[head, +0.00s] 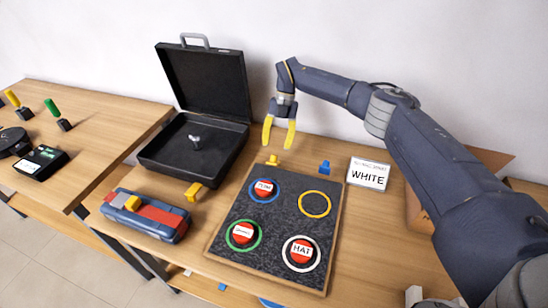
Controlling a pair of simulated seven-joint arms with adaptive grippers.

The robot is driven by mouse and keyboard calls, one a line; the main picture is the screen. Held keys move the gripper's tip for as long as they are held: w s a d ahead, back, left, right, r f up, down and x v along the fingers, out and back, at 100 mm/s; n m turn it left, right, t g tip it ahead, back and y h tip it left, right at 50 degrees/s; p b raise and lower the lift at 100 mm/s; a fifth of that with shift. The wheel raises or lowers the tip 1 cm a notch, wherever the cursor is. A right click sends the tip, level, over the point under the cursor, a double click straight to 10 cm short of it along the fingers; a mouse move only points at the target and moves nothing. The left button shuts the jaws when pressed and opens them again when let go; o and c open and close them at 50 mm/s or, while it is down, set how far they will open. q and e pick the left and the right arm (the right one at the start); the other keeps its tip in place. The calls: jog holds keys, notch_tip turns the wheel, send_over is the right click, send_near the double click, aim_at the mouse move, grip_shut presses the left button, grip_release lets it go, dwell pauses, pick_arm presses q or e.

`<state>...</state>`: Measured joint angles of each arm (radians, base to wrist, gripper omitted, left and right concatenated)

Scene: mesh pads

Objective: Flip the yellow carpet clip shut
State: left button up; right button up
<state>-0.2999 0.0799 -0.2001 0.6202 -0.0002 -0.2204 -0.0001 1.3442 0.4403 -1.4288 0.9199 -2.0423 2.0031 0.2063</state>
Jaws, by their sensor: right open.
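A small yellow clip (272,160) stands at the back edge of the dark grey carpet board (277,227), left of a blue clip (325,167). At this size I cannot tell whether the yellow clip is open or shut. My right gripper (278,143), with yellow fingers, is open and empty. It points down and shows just above the yellow clip in the picture, apparently without touching it. My left gripper is not in view.
Red-topped discs lie in coloured rings on the carpet; the yellow ring (314,204) is empty. An open black case (190,150), a yellow block (193,191) and a blue-red box (146,215) are to the left. A sign reading WHITE (369,174) stands right.

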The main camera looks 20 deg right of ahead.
aim_at(274, 157)
jog(key=shift+x, duration=2.9)
jog(key=shift+o, duration=0.2)
grip_shut()
